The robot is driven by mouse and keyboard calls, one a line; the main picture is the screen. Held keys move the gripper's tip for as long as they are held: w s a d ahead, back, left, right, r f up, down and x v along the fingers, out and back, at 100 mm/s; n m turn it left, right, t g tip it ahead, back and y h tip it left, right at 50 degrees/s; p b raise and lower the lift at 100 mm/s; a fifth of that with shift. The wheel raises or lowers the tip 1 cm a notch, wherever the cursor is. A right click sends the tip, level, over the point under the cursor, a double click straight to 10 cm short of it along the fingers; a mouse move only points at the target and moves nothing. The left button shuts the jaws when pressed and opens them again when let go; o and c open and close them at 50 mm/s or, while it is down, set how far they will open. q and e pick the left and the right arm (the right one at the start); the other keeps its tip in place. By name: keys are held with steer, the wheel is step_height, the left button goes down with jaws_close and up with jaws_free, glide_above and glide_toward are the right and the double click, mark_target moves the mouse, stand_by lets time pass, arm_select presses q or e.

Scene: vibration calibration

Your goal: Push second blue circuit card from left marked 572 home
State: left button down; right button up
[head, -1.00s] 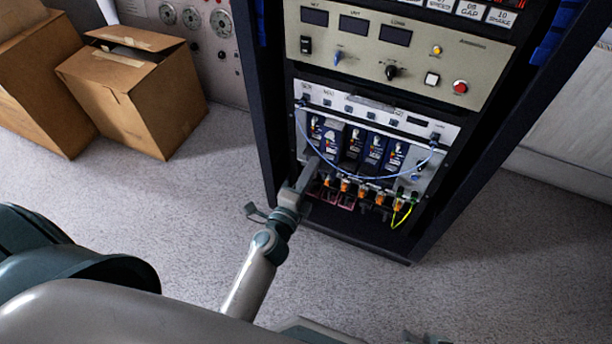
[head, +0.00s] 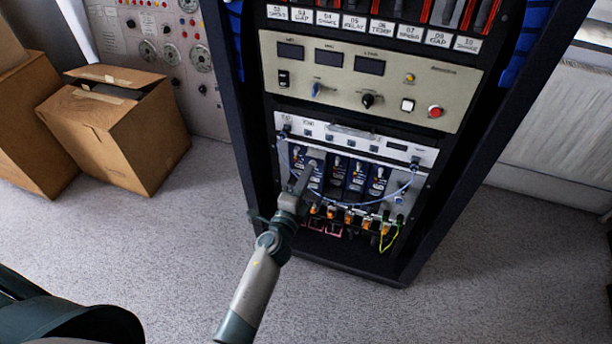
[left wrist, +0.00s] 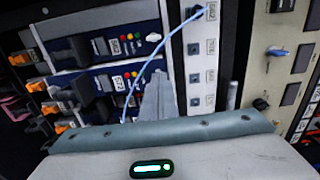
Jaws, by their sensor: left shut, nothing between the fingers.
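Several blue circuit cards (head: 356,176) stand side by side in the lower bay of the rack. My left gripper (head: 312,166) is shut and empty, and reaches in at the left part of the card row. It covers much of the second card from the left. In the left wrist view the shut fingers (left wrist: 158,82) point at the row from close by, beside a lower blue card (left wrist: 112,82) with a white label. Another blue card (left wrist: 112,46) lies above it. I cannot read the labels surely, nor tell whether the fingers touch a card. My right gripper is not in view.
A thin blue cable (head: 345,203) loops across the card fronts and passes close to the fingers. Orange plugs (head: 348,217) and a yellow-green wire (head: 391,238) sit below the cards. The dark rack frame (head: 446,185) bounds the bay. Cardboard boxes (head: 120,130) stand left on open floor.

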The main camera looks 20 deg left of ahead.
mark_target(312, 160)
arm_select(q)
steer(key=w, duration=0.4)
steer(key=shift+b, duration=0.3)
steer(key=shift+w+r, duration=0.1)
steer(key=shift+r, duration=0.15)
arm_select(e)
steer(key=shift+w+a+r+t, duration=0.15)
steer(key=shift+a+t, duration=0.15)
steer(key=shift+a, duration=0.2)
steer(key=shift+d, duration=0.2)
